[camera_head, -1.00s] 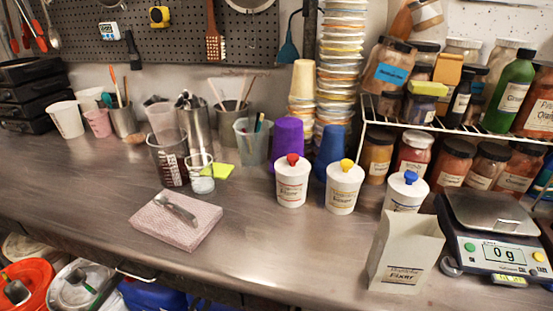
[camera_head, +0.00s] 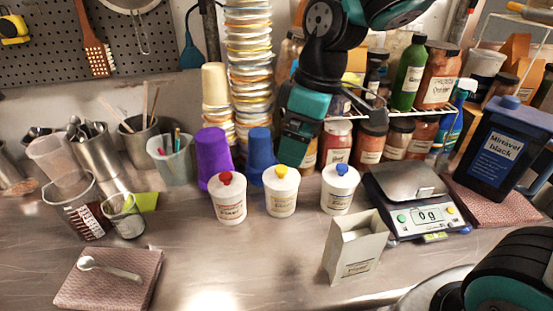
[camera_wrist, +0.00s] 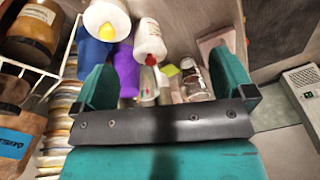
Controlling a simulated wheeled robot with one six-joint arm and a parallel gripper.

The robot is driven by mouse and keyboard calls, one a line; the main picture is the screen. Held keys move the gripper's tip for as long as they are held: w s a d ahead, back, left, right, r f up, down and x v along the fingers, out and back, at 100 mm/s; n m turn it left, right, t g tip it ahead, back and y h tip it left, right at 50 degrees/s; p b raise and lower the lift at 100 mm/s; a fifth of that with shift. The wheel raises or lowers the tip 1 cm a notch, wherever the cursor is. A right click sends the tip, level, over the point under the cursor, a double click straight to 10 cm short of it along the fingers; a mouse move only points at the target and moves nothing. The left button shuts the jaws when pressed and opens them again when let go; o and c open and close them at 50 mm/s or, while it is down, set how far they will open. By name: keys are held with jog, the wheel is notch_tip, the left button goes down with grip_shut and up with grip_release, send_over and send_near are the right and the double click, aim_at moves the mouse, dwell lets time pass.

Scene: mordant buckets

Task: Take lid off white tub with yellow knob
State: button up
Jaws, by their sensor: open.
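The white tub with the yellow knob (camera_head: 281,197) stands upright on the steel counter, its lid on. It is between a white tub with a red knob (camera_head: 229,203) and one with a blue knob (camera_head: 339,194). In the wrist view the yellow-knob tub (camera_wrist: 104,16) is at the top left, cut by the frame edge. The red-knob tub (camera_wrist: 150,38) shows at top centre. My gripper (camera_wrist: 163,70) is open, with nothing held between its fingers. In the head view my arm hangs above and behind the tubs, apart from them.
Purple (camera_head: 213,158) and blue (camera_head: 260,155) cups stand close behind the tubs. A tall cup stack (camera_head: 250,70) and a rack of jars are behind. An open Fixer carton (camera_head: 355,248) and a scale (camera_head: 417,205) are at right. The counter front is clear at centre.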

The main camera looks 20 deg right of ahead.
jog(key=w+d+r+n+h+p, duration=0.1)
jog(key=w+d+n+p, duration=0.2)
jog(key=w, duration=0.7)
jog(key=p, duration=0.3)
send_over(282, 168)
jog(key=d, duration=0.1)
notch_tip(282, 168, down, 11)
jog(key=shift+s+r, duration=0.1)
jog(key=shift+s, duration=0.05)
jog(key=shift+w+a+f+p, duration=0.1)
jog(key=shift+a+f+p, duration=0.1)
jog(key=shift+f+p, duration=0.6)
jog(key=shift+w+a+f+p, duration=0.15)
jog(key=shift+f+p, duration=0.2)
jog(key=shift+f, duration=0.9)
jog(key=shift+s+a+f+p, duration=0.1)
jog(key=shift+a+f+p, duration=0.1)
jog(key=shift+f+p, duration=0.6)
jog(key=shift+f, duration=0.25)
jog(key=c, duration=0.5)
